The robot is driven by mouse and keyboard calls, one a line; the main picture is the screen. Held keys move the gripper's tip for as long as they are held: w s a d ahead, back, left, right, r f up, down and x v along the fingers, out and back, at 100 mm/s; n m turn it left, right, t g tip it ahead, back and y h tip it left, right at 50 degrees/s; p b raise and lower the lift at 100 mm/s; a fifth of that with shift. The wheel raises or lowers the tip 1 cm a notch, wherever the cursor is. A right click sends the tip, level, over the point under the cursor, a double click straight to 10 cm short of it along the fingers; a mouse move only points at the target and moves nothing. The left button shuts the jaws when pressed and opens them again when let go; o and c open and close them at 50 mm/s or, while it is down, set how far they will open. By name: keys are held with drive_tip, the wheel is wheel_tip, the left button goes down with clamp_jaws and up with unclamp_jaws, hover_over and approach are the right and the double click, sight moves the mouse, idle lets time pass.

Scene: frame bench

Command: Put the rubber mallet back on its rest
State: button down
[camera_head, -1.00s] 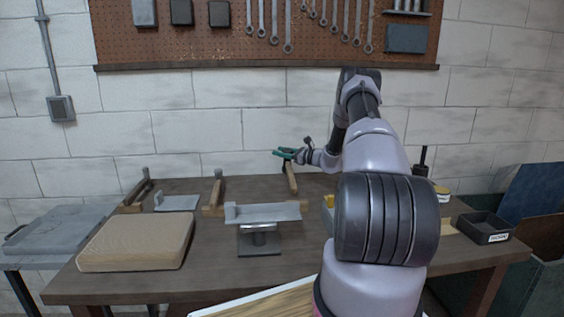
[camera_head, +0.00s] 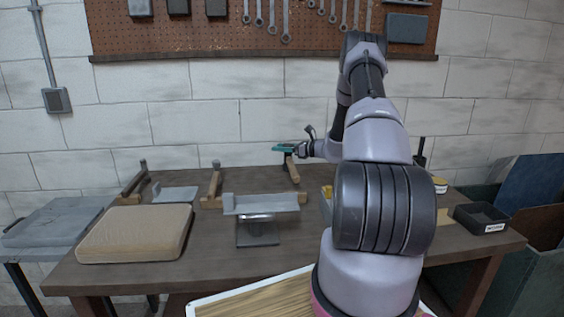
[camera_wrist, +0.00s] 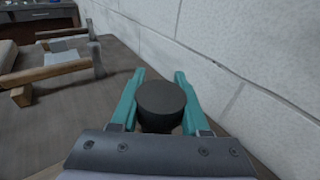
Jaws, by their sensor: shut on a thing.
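My gripper (camera_head: 284,148) with teal fingers is over the back middle of the bench, near the wall. In the wrist view, its fingers (camera_wrist: 157,88) are on both sides of a round black end, which I take to be the rubber mallet (camera_wrist: 160,98). The fingers are shut on it. The rest of the mallet is hidden beneath the black end. A wooden bar (camera_head: 293,172) shows just under the gripper in the head view; I cannot tell whether it is the mallet's handle or a separate piece. I cannot clearly make out the mallet's rest.
Wooden pieces with grey posts (camera_head: 213,190) stand left of the gripper. A grey metal plate on a stand (camera_head: 262,203) is at centre, a tan pad (camera_head: 135,233) at front left. A black bin (camera_head: 482,217) sits at right. The block wall (camera_wrist: 235,60) is close beside the gripper.

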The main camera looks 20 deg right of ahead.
drive_tip(key=shift+f, duration=2.15)
drive_tip(key=shift+c, duration=2)
unclamp_jaws()
drive_tip(key=shift+f, duration=0.15)
